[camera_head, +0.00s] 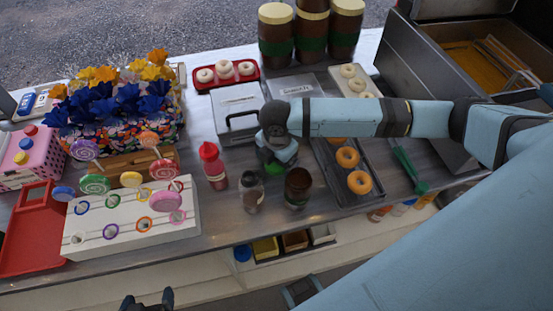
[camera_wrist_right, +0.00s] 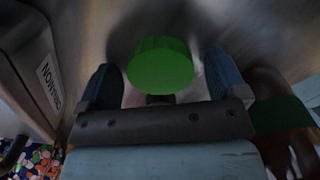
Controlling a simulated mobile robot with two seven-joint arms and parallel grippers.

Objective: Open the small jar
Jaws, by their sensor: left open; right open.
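A round green lid (camera_wrist_right: 160,65) sits between the fingers of my right gripper (camera_wrist_right: 165,85) in the right wrist view. The fingers are open, one on each side, with gaps to the lid. In the head view, my right gripper (camera_head: 278,155) points down over the counter and mostly hides this green top (camera_head: 268,167). The body below the lid is largely hidden, so I cannot confirm it is the small jar. A brown jar with a green band (camera_head: 297,188) stands just beside it. My left gripper (camera_head: 148,300) is open and empty at the bottom edge, away from the counter.
A small glass jar (camera_head: 250,192) and a red squeeze bottle (camera_head: 213,166) stand close to my right gripper. A grey box (camera_head: 238,112) is behind; a doughnut tray (camera_head: 340,185) is to the right. A white lollipop stand (camera_head: 135,225) is left.

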